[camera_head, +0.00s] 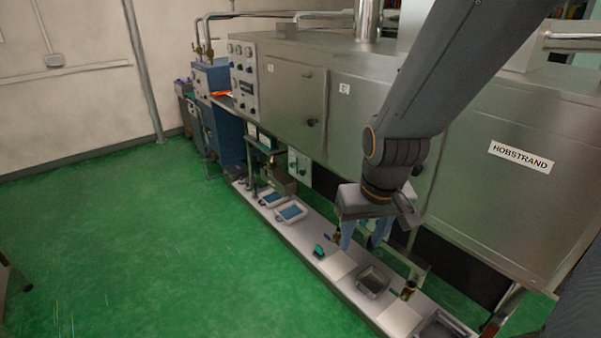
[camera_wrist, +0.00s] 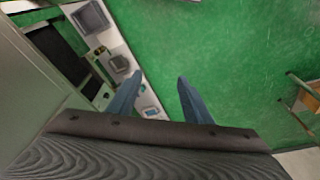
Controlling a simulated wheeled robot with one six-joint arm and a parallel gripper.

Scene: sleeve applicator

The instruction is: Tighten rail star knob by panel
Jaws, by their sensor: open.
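My gripper (camera_head: 362,236) hangs over the long low bench (camera_head: 337,264) in front of the steel machine, its fingers pointing down. In the wrist view my gripper (camera_wrist: 157,88) has its two blue fingers apart, with nothing between them but green floor and the bench edge. I cannot single out the rail star knob for certain. A small white panel (camera_head: 299,163) with dark fittings is under the machine, left of my gripper. A small dark and yellow fitting (camera_head: 408,290) is on the bench at right, and a small green piece (camera_head: 319,251) is at left.
The steel machine (camera_head: 458,200) stands behind the bench, with a control panel (camera_head: 243,78) at its left. Blue-filled trays (camera_head: 292,212) and a metal tray (camera_head: 373,281) are on the bench. The green floor (camera_head: 150,250) is clear at left.

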